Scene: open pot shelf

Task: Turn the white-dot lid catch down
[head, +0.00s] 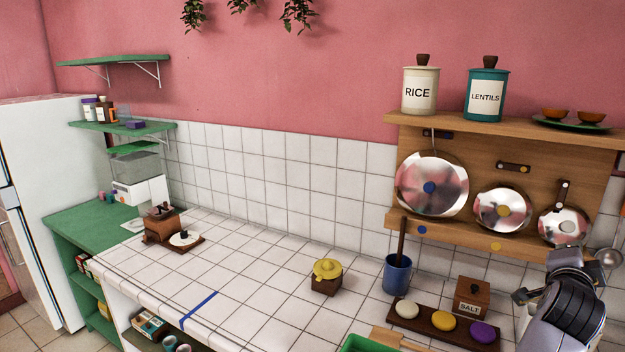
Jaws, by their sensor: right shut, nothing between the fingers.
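The white-dot lid (565,228) is a round shiny lid with a pale dot, hanging at the right end of the wooden board. Its catch (562,194) is a small dark bar just above it. The bar stands nearly upright, with its lower end at the lid's top edge. My right gripper (550,278) is at the lower right, below the white-dot lid and apart from the catch in the picture. It is shut and empty; its fingertips are partly hidden by its own body. My left gripper is not in view.
The yellow-dot lid (502,210) and blue-dot lid (431,186) hang to the left; the yellow one's catch (513,166) lies about level. A salt box (472,297), blue crock (397,274) and dark tray (420,322) stand below. A ladle (607,258) hangs right of my gripper.

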